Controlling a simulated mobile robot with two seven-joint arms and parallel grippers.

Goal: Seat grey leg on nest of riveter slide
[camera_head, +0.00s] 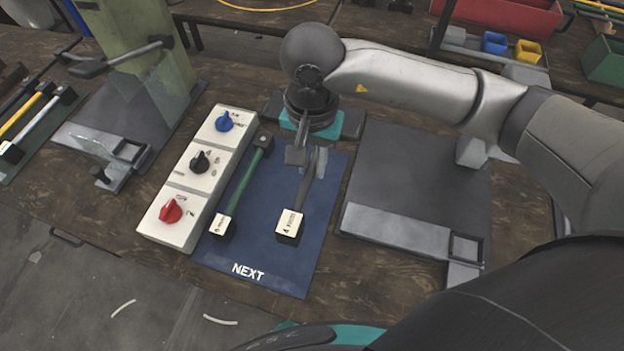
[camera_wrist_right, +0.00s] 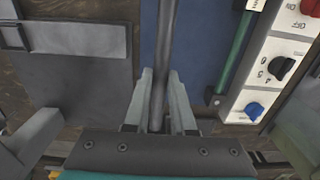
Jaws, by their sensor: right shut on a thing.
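My right gripper (camera_head: 308,160) is shut on the grey leg (camera_head: 302,192) near its far end, over the blue mat. In the right wrist view, the fingers (camera_wrist_right: 159,108) stand either side of the grey rod (camera_wrist_right: 167,45). The leg's near end has a dark block (camera_head: 289,226) with a pale label marked 4. I cannot tell whether the leg touches the mat. The right riveter slide (camera_head: 395,231) lies on a dark plate and ends in a square frame-like nest (camera_head: 465,247), which looks empty; it also shows in the wrist view (camera_wrist_right: 14,37). My left gripper is not in view.
A green leg (camera_head: 245,187) lies on the blue mat (camera_head: 262,271) beside a white panel (camera_head: 154,228) with blue, black and red knobs. Another press with a slide (camera_head: 90,143) stands at left, beside yellow and pale legs. Bins stand at the back right.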

